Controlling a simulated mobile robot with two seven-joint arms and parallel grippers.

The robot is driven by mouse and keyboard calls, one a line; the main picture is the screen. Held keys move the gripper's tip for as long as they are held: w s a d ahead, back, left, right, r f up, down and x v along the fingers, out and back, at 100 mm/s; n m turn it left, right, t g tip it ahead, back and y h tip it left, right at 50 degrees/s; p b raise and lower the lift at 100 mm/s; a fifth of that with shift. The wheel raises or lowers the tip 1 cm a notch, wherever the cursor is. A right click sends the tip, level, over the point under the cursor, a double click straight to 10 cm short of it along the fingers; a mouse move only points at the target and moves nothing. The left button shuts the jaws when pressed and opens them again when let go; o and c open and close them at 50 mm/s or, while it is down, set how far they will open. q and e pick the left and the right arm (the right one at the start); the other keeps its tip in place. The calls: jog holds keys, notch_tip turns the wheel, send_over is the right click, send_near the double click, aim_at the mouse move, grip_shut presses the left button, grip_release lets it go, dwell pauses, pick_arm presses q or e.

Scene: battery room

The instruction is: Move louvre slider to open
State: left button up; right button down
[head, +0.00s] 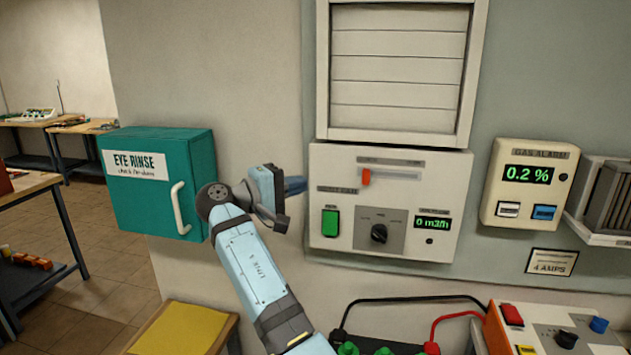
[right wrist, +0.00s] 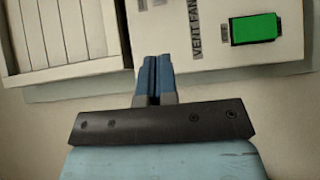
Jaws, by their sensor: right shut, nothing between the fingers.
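The louvre slider has an orange-red knob (head: 366,177) at the left end of a horizontal slot on the white vent control panel (head: 330,260). The louvre (head: 395,68) above it has flat slats that look closed. My right gripper (head: 296,185) is left of the panel, with its blue fingers pointing right toward the panel's left edge, apart from the knob. In the right wrist view the fingers (right wrist: 157,80) are together and hold nothing. The slider knob is not clearly seen in that view. My left gripper is not in view.
Below the slot are a green switch (head: 330,222), a black rotary knob (head: 379,233) and an airflow display (head: 432,223). A teal eye rinse cabinet (head: 160,165) stands close left of my gripper. A gas alarm (head: 524,178) hangs to the right. Cables (head: 410,299) lie below.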

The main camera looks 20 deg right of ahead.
aim_at(366, 175)
jog(key=p+x, duration=0.2)
jog(key=x, duration=0.7)
jog(key=shift+r, duration=0.1)
jog(key=shift+s+d+p, duration=0.55)
jog(key=shift+s+d, duration=0.15)
jog(key=shift+d, duration=0.3)
jog(key=shift+s+d, duration=0.35)
jog(key=shift+d, duration=0.1)
jog(key=shift+s+d, duration=0.1)
jog(key=shift+d, duration=0.05)
jog(key=s+d, duration=0.1)
jog(key=d, duration=0.2)
jog(key=s+d+p, duration=0.1)
jog(key=s+d, duration=0.3)
jog(key=d, duration=0.1)
jog(key=shift+s+d+p, duration=0.15)
jog(key=shift+d+p, duration=0.2)
jog(key=shift+a, duration=0.1)
